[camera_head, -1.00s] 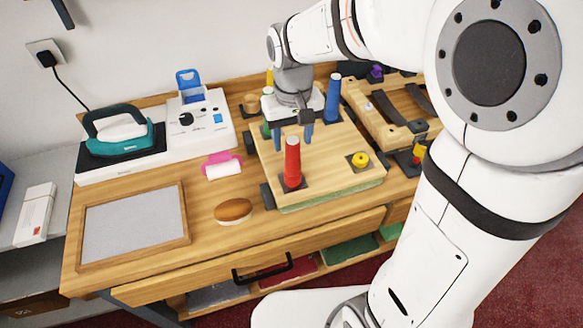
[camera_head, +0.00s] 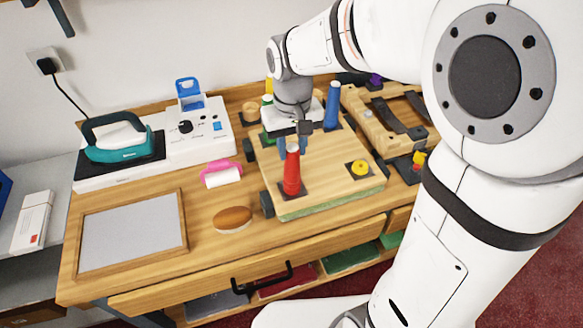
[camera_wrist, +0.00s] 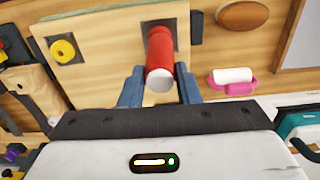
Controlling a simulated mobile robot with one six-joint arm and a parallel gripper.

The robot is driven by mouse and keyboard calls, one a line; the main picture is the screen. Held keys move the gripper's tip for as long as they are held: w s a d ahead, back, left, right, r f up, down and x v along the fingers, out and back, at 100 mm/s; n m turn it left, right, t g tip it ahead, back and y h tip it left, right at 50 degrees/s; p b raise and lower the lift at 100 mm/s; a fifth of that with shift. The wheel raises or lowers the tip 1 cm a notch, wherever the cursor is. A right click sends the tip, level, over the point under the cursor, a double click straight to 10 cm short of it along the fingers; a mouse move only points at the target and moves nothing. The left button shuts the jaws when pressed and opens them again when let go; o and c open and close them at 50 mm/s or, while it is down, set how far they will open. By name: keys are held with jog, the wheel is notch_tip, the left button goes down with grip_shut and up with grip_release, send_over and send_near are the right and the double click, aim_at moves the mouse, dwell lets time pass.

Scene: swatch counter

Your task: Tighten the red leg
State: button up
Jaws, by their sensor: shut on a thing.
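The red leg (camera_head: 291,178) stands upright on a dark square plate (camera_head: 303,192) near the front edge of a wooden board (camera_head: 325,180). My gripper (camera_head: 294,148) is at the upper part of the leg, coming from behind it. In the wrist view the red leg (camera_wrist: 160,45) lies between my two blue-grey fingers, and my gripper (camera_wrist: 160,82) is shut on it near its pale end. The leg's foot shows at its plate in the head view; its thread is hidden.
A blue leg (camera_head: 332,108) stands at the board's back right, and a yellow knob (camera_head: 360,168) sits at its front right. A wooden frame (camera_head: 365,105) is to the right. A bun-shaped brown object (camera_head: 233,219) and a pink roller (camera_head: 221,173) lie to the left.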

jog(key=m, duration=1.4)
jog(key=shift+m, duration=0.4)
jog(key=o, duration=0.7)
